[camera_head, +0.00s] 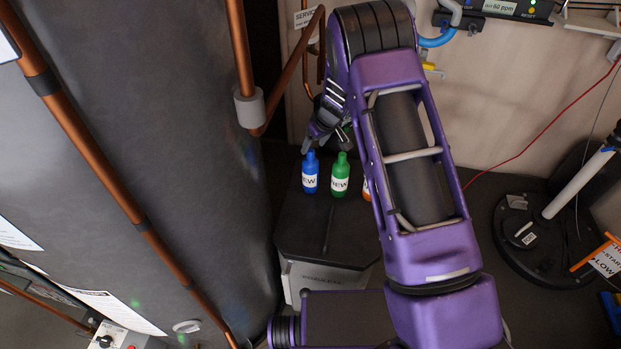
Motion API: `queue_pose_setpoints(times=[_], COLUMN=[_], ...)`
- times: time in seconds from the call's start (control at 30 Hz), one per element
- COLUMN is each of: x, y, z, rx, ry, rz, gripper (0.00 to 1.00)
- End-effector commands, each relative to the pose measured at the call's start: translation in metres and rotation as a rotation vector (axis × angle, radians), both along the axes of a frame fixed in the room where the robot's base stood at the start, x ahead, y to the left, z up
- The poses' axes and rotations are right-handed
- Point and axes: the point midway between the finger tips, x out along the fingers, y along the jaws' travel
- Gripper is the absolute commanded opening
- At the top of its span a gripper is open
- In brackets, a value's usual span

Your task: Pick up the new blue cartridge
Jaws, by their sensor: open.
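The new blue cartridge (310,176) is a small blue bottle with a white label reading "NEW". It stands upright on a dark-topped cabinet (310,228), at its back left. My gripper (322,143) is above and behind the bottles, pointing down, and is open. One finger is close to the blue cartridge's neck; I cannot tell whether they touch. The purple arm reaches in from the lower right and hides part of the cabinet.
A green bottle (340,178) with a "NEW" label stands just right of the blue one. An orange bottle (366,190) is mostly hidden by my arm. A large grey tank (165,130) with copper pipes (241,50) is close on the left.

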Motion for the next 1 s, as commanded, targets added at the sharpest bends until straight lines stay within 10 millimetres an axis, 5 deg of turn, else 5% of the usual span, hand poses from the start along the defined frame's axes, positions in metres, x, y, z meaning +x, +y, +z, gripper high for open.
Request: queue_pose_setpoints(times=[0.3, 0.63, 1.0], x=[0.012, 0.015, 0.015], y=[0.009, 0.011, 0.011], z=[-0.04, -0.046, -0.046], rx=[-0.002, -0.001, -0.001], ry=[0.0, -0.002, -0.002], rz=[0.001, 0.001, 0.001], gripper=[0.65, 0.65, 0.0])
